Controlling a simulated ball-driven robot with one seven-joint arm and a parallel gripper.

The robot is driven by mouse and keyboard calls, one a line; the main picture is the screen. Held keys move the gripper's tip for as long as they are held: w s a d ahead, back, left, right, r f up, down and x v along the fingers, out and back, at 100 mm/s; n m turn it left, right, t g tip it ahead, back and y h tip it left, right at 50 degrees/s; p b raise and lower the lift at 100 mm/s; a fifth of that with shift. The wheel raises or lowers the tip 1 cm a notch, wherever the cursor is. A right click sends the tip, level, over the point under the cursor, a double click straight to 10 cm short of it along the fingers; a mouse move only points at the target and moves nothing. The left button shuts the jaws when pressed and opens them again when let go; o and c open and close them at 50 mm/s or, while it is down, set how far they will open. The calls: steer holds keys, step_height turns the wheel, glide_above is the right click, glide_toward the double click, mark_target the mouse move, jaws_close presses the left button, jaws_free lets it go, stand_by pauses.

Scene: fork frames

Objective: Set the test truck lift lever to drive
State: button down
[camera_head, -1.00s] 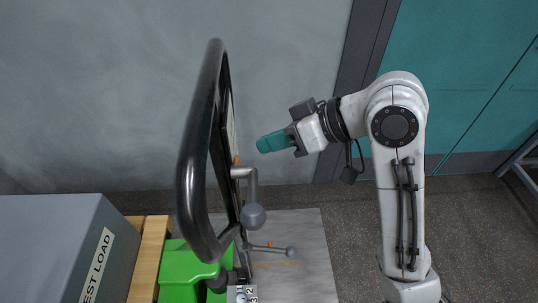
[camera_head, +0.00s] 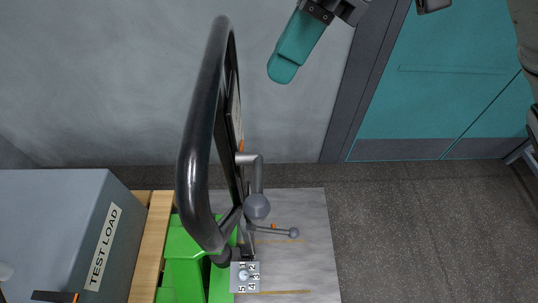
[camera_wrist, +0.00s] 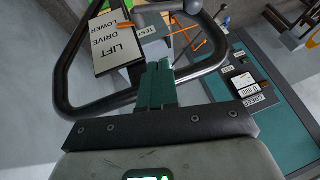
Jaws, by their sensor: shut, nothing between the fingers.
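In the head view the test truck's black loop handle (camera_head: 190,150) stands on the left. A grey bent lever with a ball knob (camera_head: 257,207) sits at its right side, near a small orange mark. In the wrist view a plate reading LIFT, DRIVE, LOWER (camera_wrist: 112,62) sits inside the handle frame, with an orange pointer (camera_wrist: 126,26) at its upper right edge. I cannot tell for certain which word it marks. My gripper (camera_head: 282,73) is shut and empty, with teal fingers, right of the handle's top and apart from it. Its fingers also show in the wrist view (camera_wrist: 158,70).
A second ball-ended lever (camera_head: 293,233) sits lower, above a small numbered plate (camera_head: 245,277). A grey TEST LOAD box (camera_head: 60,225) stands left on a wooden pallet (camera_head: 150,245), beside green truck bodywork (camera_head: 185,270). Floor at right is clear.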

steer(key=s+d+r+h, duration=0.1)
glide_toward(255, 194)
step_height(255, 194, down, 4)
steer(key=w+a, duration=0.2)
steer(key=w, duration=0.1)
steer(key=shift+s+a+f+g, duration=0.15)
steer(key=shift+s+f, duration=0.2)
steer(key=shift+s, duration=0.25)
steer(key=shift+s+d+f+g, duration=0.15)
steer(key=shift+s+f, duration=0.25)
steer(key=shift+s, duration=0.2)
steer(key=shift+s+a+f, duration=0.2)
steer(key=shift+s+f, duration=0.2)
steer(key=shift+s, duration=0.1)
